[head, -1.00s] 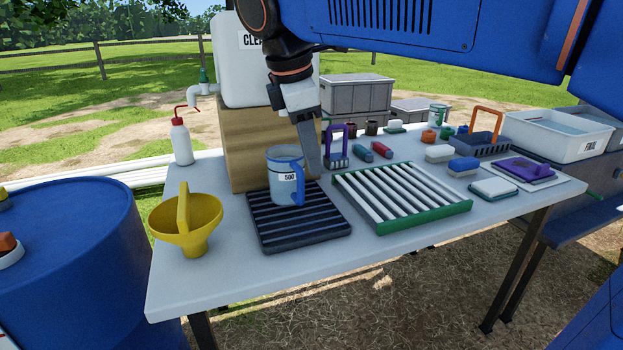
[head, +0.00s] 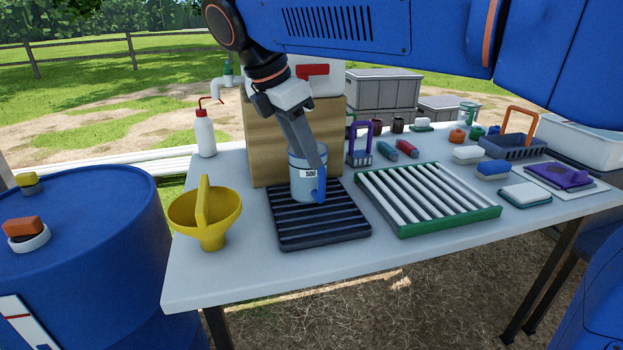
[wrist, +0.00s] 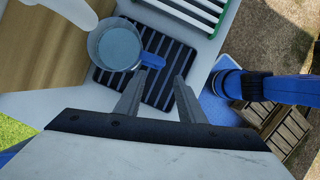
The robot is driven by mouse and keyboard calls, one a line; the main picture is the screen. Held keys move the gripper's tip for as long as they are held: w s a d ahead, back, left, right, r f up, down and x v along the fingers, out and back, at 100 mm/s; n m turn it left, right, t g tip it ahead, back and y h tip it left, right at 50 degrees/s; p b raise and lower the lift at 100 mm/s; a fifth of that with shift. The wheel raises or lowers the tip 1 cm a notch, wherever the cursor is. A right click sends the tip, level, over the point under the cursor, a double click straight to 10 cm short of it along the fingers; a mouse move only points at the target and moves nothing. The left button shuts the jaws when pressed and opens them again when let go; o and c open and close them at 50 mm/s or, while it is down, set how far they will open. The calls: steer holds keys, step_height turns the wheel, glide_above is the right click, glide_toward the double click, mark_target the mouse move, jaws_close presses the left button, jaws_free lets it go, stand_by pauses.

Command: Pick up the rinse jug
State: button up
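The rinse jug (head: 301,188) is a clear, bluish jug with a "500" label and a blue handle. It stands upright on the black slatted rack (head: 290,238). In the wrist view the jug (wrist: 104,44) is seen from above, with its handle pointing right. My gripper (head: 319,168) reaches down at the jug's handle side and partly covers it in the head view. In the wrist view my gripper (wrist: 160,77) is open, its two fingers apart. The handle lies just ahead of the gap between the fingertips. I cannot tell whether a finger touches the jug.
A yellow funnel (head: 222,216) stands left of the rack, and a green-framed white rack (head: 448,221) lies to the right. A wooden block (head: 262,150) is close behind the jug. A purple-handled holder (head: 359,155) and a red-capped bottle (head: 204,137) stand further back.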

mark_target(319, 202)
steer(key=x, duration=1)
steer(key=shift+s+a, duration=0.1)
steer(key=shift+s, duration=0.05)
steer(key=shift+c, duration=0.4)
jaws_close()
